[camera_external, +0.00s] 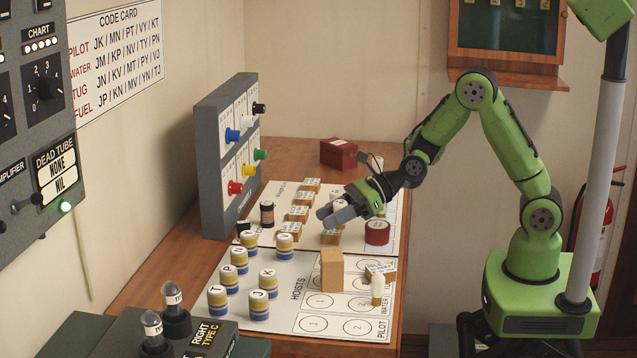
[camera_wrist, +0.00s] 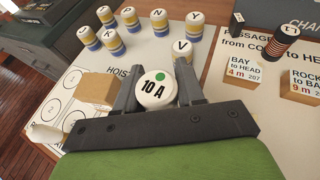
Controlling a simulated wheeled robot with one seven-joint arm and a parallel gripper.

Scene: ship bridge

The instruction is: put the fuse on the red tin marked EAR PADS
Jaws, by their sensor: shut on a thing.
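The fuse (camera_wrist: 155,90) shows in the wrist view as a white round end marked 10 A with a green dot. My gripper (camera_wrist: 158,88) is shut on it, one dark finger on each side. In the external view my gripper (camera_external: 328,214) is above the boards, and I cannot make out the fuse there. A round red tin (camera_external: 377,234) stands on the far board, to the right of my gripper and below my forearm. Its lettering is too small to read. The tin is not in the wrist view.
Yellow, white and blue lettered cylinders (camera_external: 259,305) stand on the near board. A tan block (camera_external: 331,270) and a small pale cylinder (camera_external: 377,290) stand to their right. Labelled wooden blocks (camera_external: 298,214), a dark ribbed spool (camera_external: 267,214) and a grey knob panel (camera_external: 222,160) are farther left.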

